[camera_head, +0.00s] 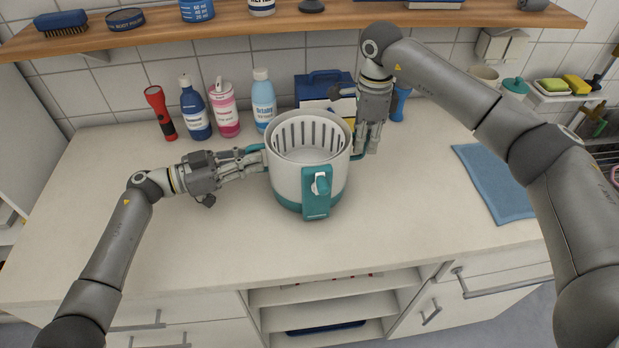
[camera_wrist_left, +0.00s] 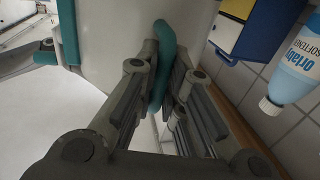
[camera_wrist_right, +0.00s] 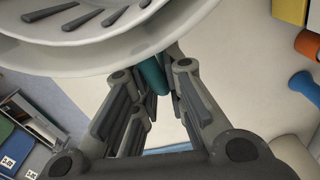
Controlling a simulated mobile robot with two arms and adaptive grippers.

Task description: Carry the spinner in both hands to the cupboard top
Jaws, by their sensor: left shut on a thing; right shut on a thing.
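The spinner (camera_head: 290,182) is a white and teal tub with a slotted white basket inside and a teal latch on its front. It is upright over the middle of the pale cupboard top (camera_head: 420,220); I cannot tell whether its base touches the surface. My left gripper (camera_head: 257,159) is shut on its left teal handle, which shows between the fingers in the left wrist view (camera_wrist_left: 162,65). My right gripper (camera_head: 364,150) points down and is shut on the right handle, seen in the right wrist view (camera_wrist_right: 153,75). The fingers partly hide both handles.
Behind stand a red torch (camera_head: 160,112), several bottles including a pink one (camera_head: 224,110), and a blue and yellow box (camera_head: 322,88). A blue cloth (camera_head: 497,183) lies at right. A wooden shelf (camera_head: 280,27) hangs above. The front left of the top is clear.

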